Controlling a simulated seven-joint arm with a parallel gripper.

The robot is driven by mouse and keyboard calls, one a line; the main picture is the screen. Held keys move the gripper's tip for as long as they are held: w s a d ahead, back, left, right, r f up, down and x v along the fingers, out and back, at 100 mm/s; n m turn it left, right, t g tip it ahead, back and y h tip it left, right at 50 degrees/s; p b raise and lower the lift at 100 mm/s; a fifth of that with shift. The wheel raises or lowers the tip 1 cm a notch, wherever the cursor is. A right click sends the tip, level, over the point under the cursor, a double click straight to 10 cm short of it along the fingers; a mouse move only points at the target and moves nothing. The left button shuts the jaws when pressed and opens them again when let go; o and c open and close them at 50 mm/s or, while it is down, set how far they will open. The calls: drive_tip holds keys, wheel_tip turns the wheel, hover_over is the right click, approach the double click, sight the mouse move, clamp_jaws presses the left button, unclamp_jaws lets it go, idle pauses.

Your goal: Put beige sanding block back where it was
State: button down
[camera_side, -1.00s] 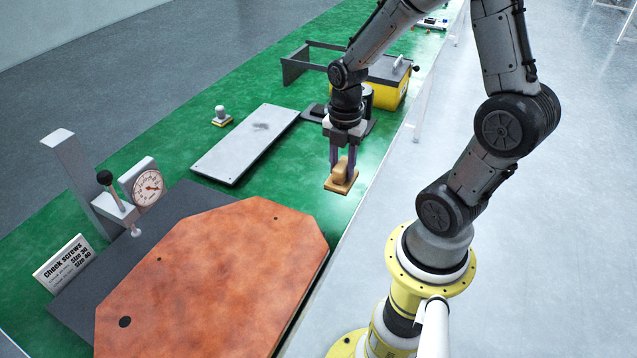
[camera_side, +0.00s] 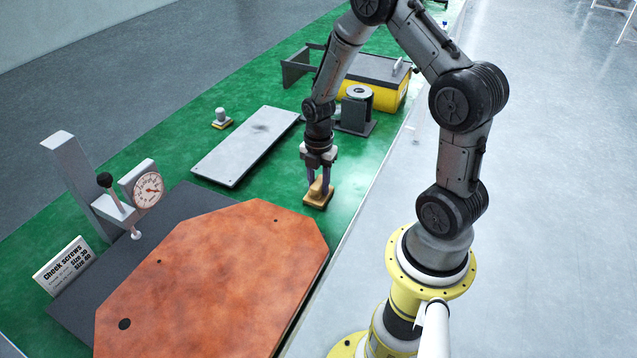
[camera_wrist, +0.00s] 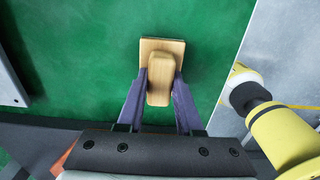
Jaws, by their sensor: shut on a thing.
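The beige sanding block (camera_side: 318,195) has a flat square base and a rounded handle on top. In the side view it is upright at the green table surface, between the orange plate and the black stand. I cannot tell for certain whether its base touches the table. My gripper (camera_side: 319,182) points down from above, shut on the block's handle. In the wrist view the two purple-grey fingers of my gripper (camera_wrist: 160,92) stand on either side of the handle, and the base of the sanding block (camera_wrist: 165,45) shows beyond it against green.
The orange plate (camera_side: 215,275) lies in front on a dark mat (camera_side: 180,205). A grey slab (camera_side: 245,147) lies to the left, with a small white-knobbed block (camera_side: 221,119) behind it. A black stand (camera_side: 357,115) and a yellow box (camera_side: 390,92) are farther back. The table edge is to the right.

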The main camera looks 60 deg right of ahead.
sight(318, 182)
drive_tip(key=c, duration=0.6)
unclamp_jaws()
drive_tip(key=shift+f, duration=0.1)
drive_tip(key=shift+o, duration=0.2)
wheel_tip(318, 182, up, 12)
drive_tip(key=r, duration=0.1)
drive_tip(key=s+a+r+m+t, duration=0.3)
drive_tip(key=s+a+r+m, duration=0.3)
drive_tip(key=a+r+m, duration=0.4)
drive_tip(key=s+a+r+m+t, duration=0.2)
drive_tip(key=s+a+r+m, duration=0.2)
drive_tip(key=s+m, duration=0.4)
drive_tip(key=shift+s+a+t, duration=0.15)
drive_tip(key=shift+t, duration=0.15)
